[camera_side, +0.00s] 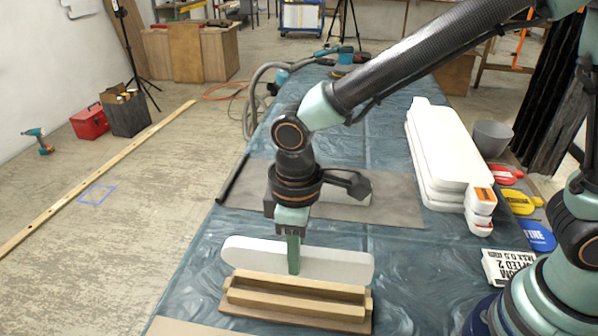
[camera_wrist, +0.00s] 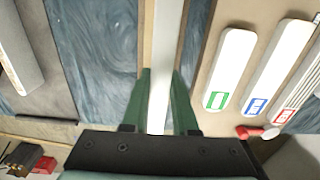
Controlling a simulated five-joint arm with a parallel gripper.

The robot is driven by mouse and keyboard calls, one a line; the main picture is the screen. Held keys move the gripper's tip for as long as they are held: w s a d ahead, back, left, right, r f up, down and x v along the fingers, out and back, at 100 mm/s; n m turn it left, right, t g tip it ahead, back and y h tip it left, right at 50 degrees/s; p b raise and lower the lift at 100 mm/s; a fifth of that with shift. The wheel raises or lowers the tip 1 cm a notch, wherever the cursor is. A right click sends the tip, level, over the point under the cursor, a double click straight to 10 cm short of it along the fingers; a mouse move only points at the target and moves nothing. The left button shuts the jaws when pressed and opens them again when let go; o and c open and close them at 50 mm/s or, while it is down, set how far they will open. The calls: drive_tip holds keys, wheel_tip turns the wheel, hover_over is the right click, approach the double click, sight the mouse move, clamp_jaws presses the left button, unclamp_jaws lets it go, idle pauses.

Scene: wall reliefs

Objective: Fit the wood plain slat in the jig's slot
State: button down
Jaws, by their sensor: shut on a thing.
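My gripper (camera_side: 293,268) is shut on a long white slat (camera_side: 340,264) with a rounded left end. The slat stands on edge, with the green fingers gripping it near its middle. In the wrist view the slat (camera_wrist: 166,40) runs between both fingertips (camera_wrist: 160,75). The wooden jig (camera_side: 295,313), a base with two long rails, lies in front of and below the slat. In the wrist view, a tan rail strip (camera_wrist: 147,40) shows on each side of the slat. The slat's lower edge is hidden behind the rail in the side view; I cannot tell whether it is in the slot.
White pieces (camera_side: 440,150) are stacked at the right of the table. Labelled white slats (camera_wrist: 232,60) lie right in the wrist view. A grey mat (camera_side: 400,205) lies behind the jig. Coloured discs (camera_side: 520,202), a grey bowl (camera_side: 492,138) and a lettered box (camera_side: 508,266) are at the right.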

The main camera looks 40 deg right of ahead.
hover_over(297, 282)
drive_tip(key=s+a, duration=0.1)
drive_tip(key=s, duration=0.1)
drive_tip(key=shift+w+a+f, duration=0.1)
drive_tip(key=shift+f, duration=1.2)
drive_tip(key=shift+w+a+f, duration=0.1)
drive_tip(key=shift+f, duration=1.2)
drive_tip(key=shift+f, duration=1.35)
drive_tip(key=c, duration=0.6)
unclamp_jaws()
drive_tip(key=shift+d, duration=0.1)
